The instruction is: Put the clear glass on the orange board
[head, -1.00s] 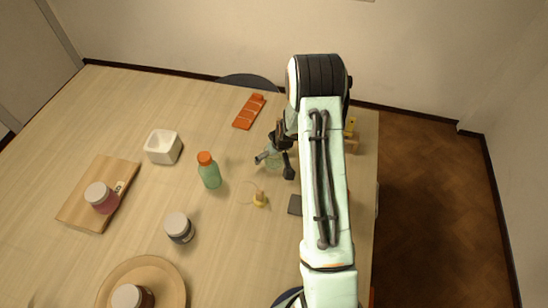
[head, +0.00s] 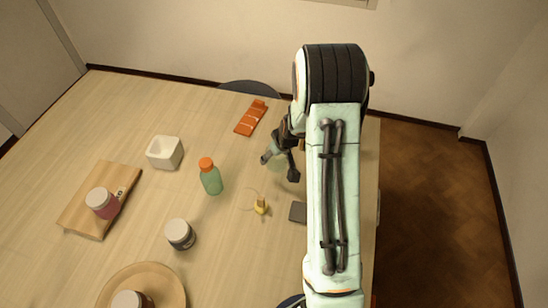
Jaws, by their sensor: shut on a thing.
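My gripper (head: 279,168) reaches down over the table right of the green bottle. It is shut on the clear glass (head: 277,163), which shows only faintly between the fingers. I cannot tell for sure how far the glass is above the table. The orange board (head: 248,120), a small flat piece with pale lines across it and a raised far end, lies at the back of the table. It is above and left of my gripper in the picture, apart from it, and its top looks bare.
A green bottle with an orange cap (head: 210,177) stands left of my gripper. A small yellow item (head: 260,207) and a dark grey flat piece (head: 298,212) lie nearer. A white square bowl (head: 164,153), a wooden board (head: 90,218) and a dark jar (head: 180,236) are further left.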

